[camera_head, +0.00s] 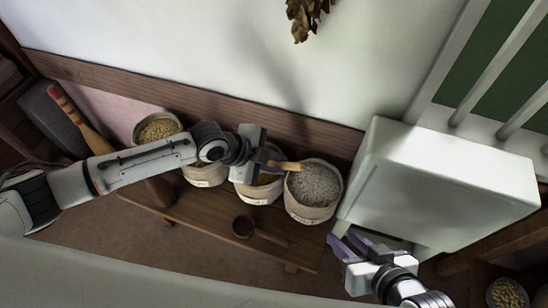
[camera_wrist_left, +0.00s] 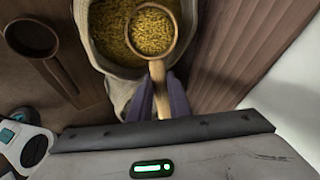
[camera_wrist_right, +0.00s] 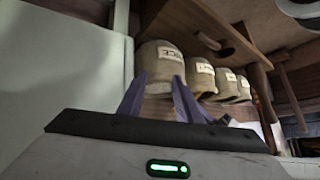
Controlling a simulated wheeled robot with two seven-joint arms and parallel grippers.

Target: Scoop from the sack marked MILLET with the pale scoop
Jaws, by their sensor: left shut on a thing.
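My left gripper (camera_head: 268,160) is shut on the handle of the pale scoop (camera_wrist_left: 158,72). In the left wrist view the scoop's bowl holds yellow grain and is over the open mouth of a sack (camera_wrist_left: 100,50) of similar yellow grain. I cannot tell whether the bowl touches the grain. In the head view this sack (camera_head: 257,194) is left of a sack of grey grain (camera_head: 312,212), and the arm partly hides it. My right gripper (camera_head: 349,244) is open and empty, low at the right.
A dark scoop (camera_head: 243,227) lies on the wooden bench (camera_head: 200,215) in front of the sacks. Two more sacks, one pale (camera_head: 205,174) and one with yellow grain (camera_head: 157,130), are to the left. A large white box (camera_head: 440,185) stands close at the right.

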